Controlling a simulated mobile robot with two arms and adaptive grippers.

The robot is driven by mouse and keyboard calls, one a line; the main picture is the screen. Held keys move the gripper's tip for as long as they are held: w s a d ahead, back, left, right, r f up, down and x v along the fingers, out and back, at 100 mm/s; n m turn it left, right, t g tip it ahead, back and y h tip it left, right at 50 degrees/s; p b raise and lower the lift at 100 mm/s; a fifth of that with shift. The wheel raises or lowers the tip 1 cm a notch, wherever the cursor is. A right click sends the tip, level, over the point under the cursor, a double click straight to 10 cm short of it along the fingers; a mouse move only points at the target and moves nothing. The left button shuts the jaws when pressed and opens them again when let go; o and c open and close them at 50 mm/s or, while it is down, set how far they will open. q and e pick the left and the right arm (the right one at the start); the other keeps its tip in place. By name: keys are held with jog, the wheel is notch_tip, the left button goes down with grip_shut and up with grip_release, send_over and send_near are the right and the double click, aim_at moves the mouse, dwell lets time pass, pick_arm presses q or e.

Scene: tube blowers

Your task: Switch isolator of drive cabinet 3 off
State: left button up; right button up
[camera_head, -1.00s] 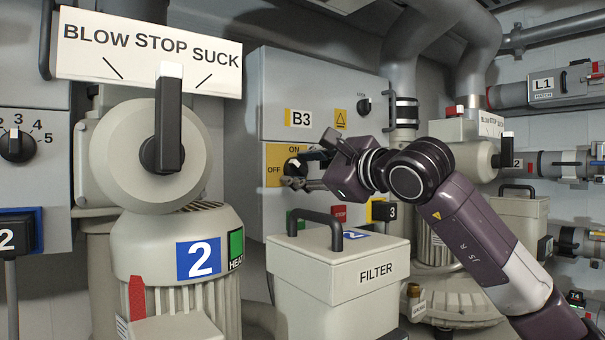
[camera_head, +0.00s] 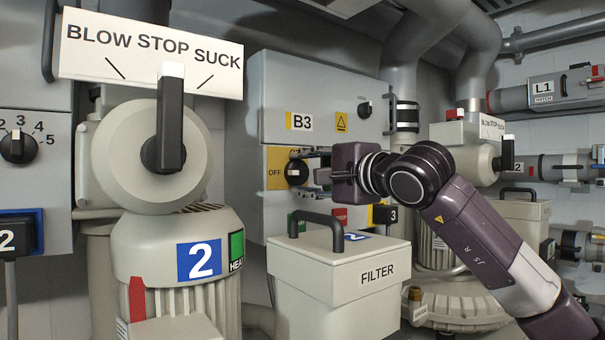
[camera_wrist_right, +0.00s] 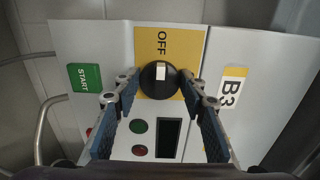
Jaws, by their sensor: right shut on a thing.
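The isolator of drive cabinet 3 is a round black knob (camera_head: 296,172) with a white mark, on a yellow plate (camera_head: 276,158). In the head view OFF is printed left of it; the ON label is hidden by my fingers. In the right wrist view, the knob (camera_wrist_right: 158,85) has its white mark facing the OFF word. My right gripper (camera_head: 306,166) reaches in from the right and is shut on the knob. In the right wrist view its fingertips (camera_wrist_right: 158,88) stand on both sides of the knob. My left gripper is not in view.
The grey cabinet (camera_head: 272,100) carries a B3 label (camera_head: 299,121). A filter box (camera_head: 345,285) with a black handle stands below my right gripper. Blower 2 (camera_head: 170,260) stands left of the cabinet. A green START button (camera_wrist_right: 85,78) is near the knob.

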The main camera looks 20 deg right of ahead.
dwell(0.5)
jog(key=o, duration=1.1)
jog(key=shift+o, duration=0.2)
jog(key=v, duration=1.2)
